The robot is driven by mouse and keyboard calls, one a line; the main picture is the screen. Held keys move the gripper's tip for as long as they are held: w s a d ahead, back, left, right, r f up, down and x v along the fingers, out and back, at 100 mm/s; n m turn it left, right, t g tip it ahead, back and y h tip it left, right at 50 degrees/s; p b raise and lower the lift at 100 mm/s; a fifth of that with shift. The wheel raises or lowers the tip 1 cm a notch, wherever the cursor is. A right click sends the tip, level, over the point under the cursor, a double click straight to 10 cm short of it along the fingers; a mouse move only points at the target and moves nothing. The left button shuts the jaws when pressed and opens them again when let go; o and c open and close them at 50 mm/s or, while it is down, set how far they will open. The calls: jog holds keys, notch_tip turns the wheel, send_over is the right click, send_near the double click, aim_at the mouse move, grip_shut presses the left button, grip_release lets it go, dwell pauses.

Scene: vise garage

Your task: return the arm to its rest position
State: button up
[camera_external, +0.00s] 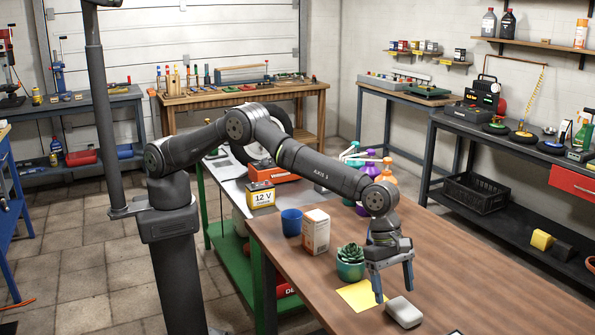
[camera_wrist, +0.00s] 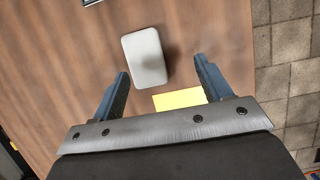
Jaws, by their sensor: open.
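My gripper (camera_external: 394,284) hangs over the near part of the brown wooden table (camera_external: 480,300), fingers pointing down. It is open and empty. In the wrist view my gripper (camera_wrist: 162,80) shows its two blue-grey fingers wide apart. A pale grey rounded block (camera_external: 404,312) lies on the table just below and in front of the fingers. It also shows in the wrist view (camera_wrist: 144,58), ahead of the gap between the fingertips. The fingers do not touch it.
A yellow sheet (camera_external: 357,296) lies by the gripper. A potted succulent (camera_external: 350,268), a white box (camera_external: 316,232) and a blue cup (camera_external: 291,222) stand behind it. The table's right side is clear.

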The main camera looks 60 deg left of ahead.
jog(key=s+r, duration=0.6)
jog(key=s, duration=0.3)
notch_tip(320, 180, up, 17)
jog(key=w+a, duration=0.7)
jog(key=w, duration=0.4)
jog(key=shift+a+r, duration=0.15)
jog(key=shift+a, duration=0.1)
jog(key=shift+o, duration=0.2)
